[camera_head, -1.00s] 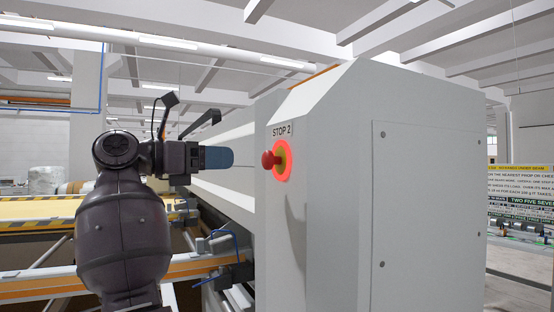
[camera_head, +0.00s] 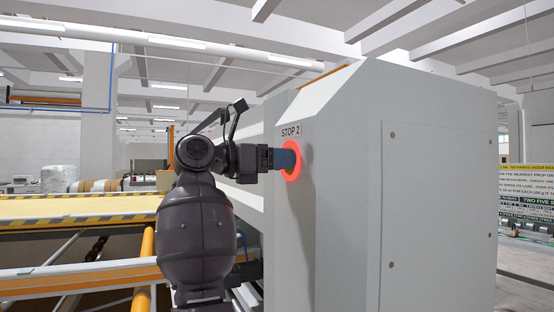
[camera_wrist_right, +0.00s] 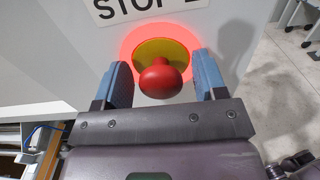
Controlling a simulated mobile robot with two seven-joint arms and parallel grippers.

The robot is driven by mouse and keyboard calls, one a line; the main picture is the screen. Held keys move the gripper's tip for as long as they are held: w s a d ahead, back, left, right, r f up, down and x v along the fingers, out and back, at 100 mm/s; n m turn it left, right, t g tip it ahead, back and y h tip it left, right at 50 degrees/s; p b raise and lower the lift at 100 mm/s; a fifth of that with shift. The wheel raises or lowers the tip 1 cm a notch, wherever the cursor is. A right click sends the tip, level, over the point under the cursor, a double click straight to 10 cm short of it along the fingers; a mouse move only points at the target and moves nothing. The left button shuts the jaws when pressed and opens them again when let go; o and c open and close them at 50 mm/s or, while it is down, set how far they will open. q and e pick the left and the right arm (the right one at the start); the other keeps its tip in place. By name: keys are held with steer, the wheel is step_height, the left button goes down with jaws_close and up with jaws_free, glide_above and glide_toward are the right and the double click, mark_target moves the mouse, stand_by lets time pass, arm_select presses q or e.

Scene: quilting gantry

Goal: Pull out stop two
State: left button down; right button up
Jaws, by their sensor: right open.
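Stop two is a red mushroom button (camera_wrist_right: 160,78) on a yellow disc with a glowing red ring, under the label STOP 2 (camera_head: 291,132) on the grey cabinet's side. In the head view its ring (camera_head: 295,162) shows, and my right gripper hides the red knob. My right gripper (camera_head: 287,159) is at the button. In the right wrist view my right gripper (camera_wrist_right: 161,82) is open, with one blue finger on each side of the red knob. Small gaps show between the fingers and the knob. My left gripper is not in view.
The grey cabinet (camera_head: 345,190) fills the middle right. A yellow-edged table (camera_head: 80,208) and orange-and-white rails (camera_head: 90,280) lie to the left. A printed sign (camera_head: 526,190) stands at the far right. Floor shows at the right edge.

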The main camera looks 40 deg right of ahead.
steer(key=c, duration=1)
steer(key=shift+v, duration=0.85)
steer(key=o, duration=1)
steer(key=shift+a, duration=0.2)
steer(key=shift+d, duration=0.15)
